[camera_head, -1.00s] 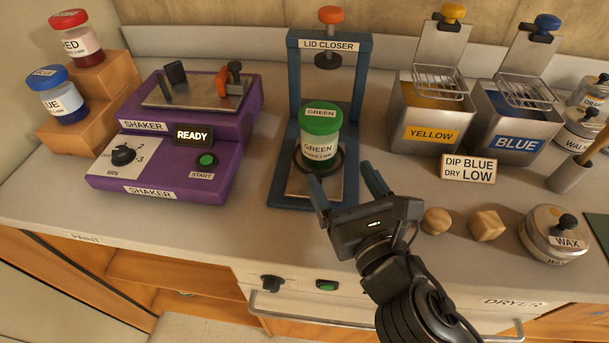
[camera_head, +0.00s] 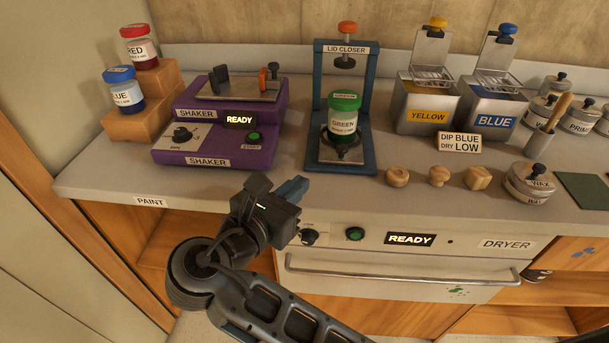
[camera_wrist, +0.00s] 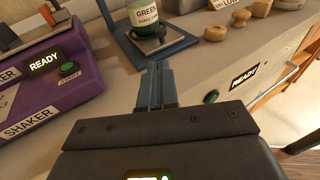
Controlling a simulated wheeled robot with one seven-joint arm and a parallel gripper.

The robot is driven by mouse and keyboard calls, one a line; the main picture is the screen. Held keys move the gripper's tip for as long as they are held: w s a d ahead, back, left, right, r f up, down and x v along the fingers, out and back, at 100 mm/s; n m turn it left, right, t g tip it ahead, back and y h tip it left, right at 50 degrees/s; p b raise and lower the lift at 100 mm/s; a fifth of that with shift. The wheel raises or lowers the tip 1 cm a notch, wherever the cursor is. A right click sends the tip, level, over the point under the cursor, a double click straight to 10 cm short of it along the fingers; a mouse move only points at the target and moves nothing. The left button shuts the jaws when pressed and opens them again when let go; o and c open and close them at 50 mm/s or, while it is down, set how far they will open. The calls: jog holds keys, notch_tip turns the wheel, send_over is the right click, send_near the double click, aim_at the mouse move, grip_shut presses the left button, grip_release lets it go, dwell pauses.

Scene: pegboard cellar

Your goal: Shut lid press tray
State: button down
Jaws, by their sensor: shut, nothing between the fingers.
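The blue lid closer press (camera_head: 370,110) stands on the counter, with an orange knob (camera_head: 347,28) on top and its dark pressing pad raised well above the base. A green-lidded jar (camera_head: 343,118) labelled GREEN stands upright on the press's base plate (camera_head: 326,152), under the pad, with its lid on. How tightly the lid sits cannot be told. My gripper (camera_head: 293,188) is shut and empty, in front of the counter edge, lower left of the press and apart from it. In the wrist view the closed fingers (camera_wrist: 156,85) point toward the press base and the jar's lower part (camera_wrist: 146,22).
A purple shaker (camera_head: 215,160) reading READY stands left of the press, with red and blue jars on wooden blocks beyond. Yellow (camera_head: 428,103) and blue (camera_head: 492,108) dip tanks stand right. Wooden pieces (camera_head: 438,175) lie at the front. The dryer (camera_head: 400,270) is below the counter.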

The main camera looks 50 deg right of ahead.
aim_at(338, 149)
jog(key=x, duration=1.3)
jog(key=shift+d+f, duration=0.1)
jog(key=shift+d, duration=0.15)
jog(key=shift+w+d+p, duration=0.1)
jog(key=shift+p, duration=0.2)
jog(key=shift+w+d, duration=0.15)
jog(key=w+d+p, duration=0.1)
jog(key=w+d, duration=0.2)
jog(key=d, duration=0.1)
jog(key=w+d+p, duration=0.1)
jog(key=w+d, duration=0.2)
jog(key=w+d+p, duration=0.1)
jog(key=w+d, duration=0.2)
jog(key=d, duration=0.1)
jog(key=shift+d+p, duration=0.3)
jog(key=shift+p, duration=0.05)
jog(key=shift+w+d, duration=0.15)
jog(key=shift+d, duration=0.15)
